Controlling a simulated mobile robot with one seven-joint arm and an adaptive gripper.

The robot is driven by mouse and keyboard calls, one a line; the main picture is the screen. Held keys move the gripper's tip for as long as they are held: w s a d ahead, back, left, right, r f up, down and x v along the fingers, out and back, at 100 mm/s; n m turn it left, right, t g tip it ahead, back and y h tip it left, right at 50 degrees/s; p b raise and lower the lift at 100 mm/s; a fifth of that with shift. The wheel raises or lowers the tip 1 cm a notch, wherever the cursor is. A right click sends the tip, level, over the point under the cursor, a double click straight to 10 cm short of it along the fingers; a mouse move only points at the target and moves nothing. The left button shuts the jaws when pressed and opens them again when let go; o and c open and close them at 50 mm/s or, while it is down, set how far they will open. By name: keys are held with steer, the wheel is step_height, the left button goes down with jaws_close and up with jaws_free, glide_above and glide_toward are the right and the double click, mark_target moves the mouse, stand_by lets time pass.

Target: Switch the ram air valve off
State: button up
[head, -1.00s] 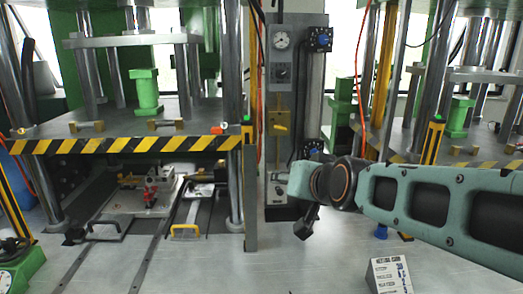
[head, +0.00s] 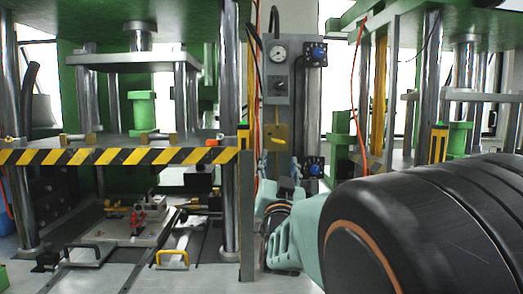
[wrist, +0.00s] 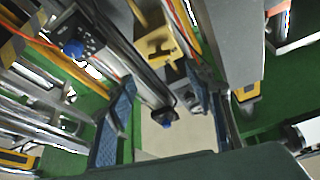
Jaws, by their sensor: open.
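A yellow-handled valve (head: 274,139) sits on a yellow plate on the grey control column, its handle pointing roughly sideways to the right. I take it as the ram air valve; no label is readable. The valve also shows near the top middle of the wrist view (wrist: 158,52). My gripper (head: 279,168) is just below the valve in the head view, pointing up. In the wrist view my gripper (wrist: 163,98) has its two blue fingers spread, with nothing between the pads. The valve lies beyond the fingertips, and they appear apart from it.
Above the valve are a round gauge (head: 278,53) and a black dial (head: 278,85). Blue-knobbed units (head: 316,54) flank the column on the right. A press with a striped yellow-black guard (head: 120,156) stands left, and an orange hose (head: 363,90) hangs right.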

mark_target(278, 141)
steer(key=x, duration=0.9)
steer(key=shift+w, duration=0.35)
steer(key=shift+r, duration=0.1)
steer(key=shift+c, duration=0.4)
steer(key=c, duration=1.1)
steer(key=shift+d+n+y+b, duration=0.2)
steer(key=shift+n+y+b, duration=0.4)
steer(key=shift+n+b, duration=0.6)
steer(key=shift+a+n+y+b, duration=0.1)
steer(key=shift+n+y+b, duration=0.45)
steer(key=shift+n, duration=0.65)
steer(key=o, duration=1.2)
